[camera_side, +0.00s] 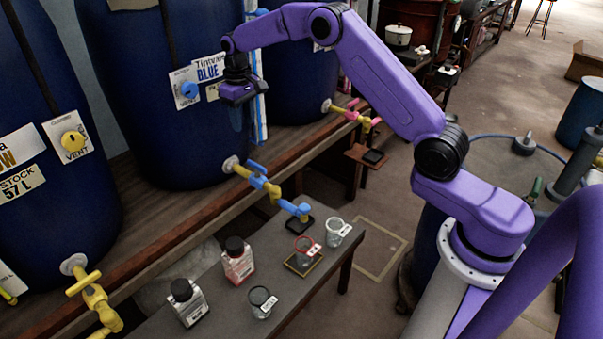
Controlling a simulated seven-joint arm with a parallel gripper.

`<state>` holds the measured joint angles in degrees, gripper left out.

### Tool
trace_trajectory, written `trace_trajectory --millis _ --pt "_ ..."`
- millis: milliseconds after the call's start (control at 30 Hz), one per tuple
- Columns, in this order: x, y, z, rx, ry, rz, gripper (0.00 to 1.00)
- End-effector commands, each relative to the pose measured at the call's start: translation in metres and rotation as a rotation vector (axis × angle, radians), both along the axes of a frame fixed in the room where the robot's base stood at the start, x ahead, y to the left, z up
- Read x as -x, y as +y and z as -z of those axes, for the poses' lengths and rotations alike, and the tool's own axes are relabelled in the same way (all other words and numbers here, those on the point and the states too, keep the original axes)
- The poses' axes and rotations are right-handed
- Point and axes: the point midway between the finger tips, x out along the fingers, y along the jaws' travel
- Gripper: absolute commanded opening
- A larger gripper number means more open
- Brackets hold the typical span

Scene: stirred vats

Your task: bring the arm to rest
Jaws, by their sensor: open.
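My purple arm reaches from the lower right up and across to the left. My gripper (237,103) hangs in front of the middle blue vat (148,75), close to its blue vent knob (189,90) and the "Tintvale BLUE" label (209,70). It is open, and I see nothing held in it. The fingers are dark against the vat and hard to make out. I cannot tell whether the gripper touches the vat.
A low table (215,306) below carries two black-capped bottles (239,263) (189,303) and several small cups, including a red-rimmed one (304,250). A blue-handled tap (263,180) and a yellow tap (93,299) jut from the vats. The floor (480,105) beyond is mostly clear.

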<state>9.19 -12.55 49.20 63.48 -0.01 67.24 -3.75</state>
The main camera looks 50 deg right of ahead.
Motion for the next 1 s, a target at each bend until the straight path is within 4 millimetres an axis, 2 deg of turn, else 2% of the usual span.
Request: trace_trajectory --millis 33,200,367,500,733,867,1000 --pt "0.011 0.015 -0.010 0.000 -0.004 -0.038 0.41" --pt "0.054 0.058 -0.034 -0.002 -0.006 -0.159 0.41" --pt "0.104 0.089 -0.053 -0.003 -0.011 -0.273 0.41" --pt "0.155 0.108 -0.065 -0.004 -0.013 -0.374 0.41" --pt "0.243 0.119 -0.078 -0.008 -0.018 -0.537 0.41" --pt "0.294 0.115 -0.080 -0.010 -0.020 -0.629 0.41" --pt "0.348 0.103 -0.079 -0.013 -0.021 -0.730 0.41"
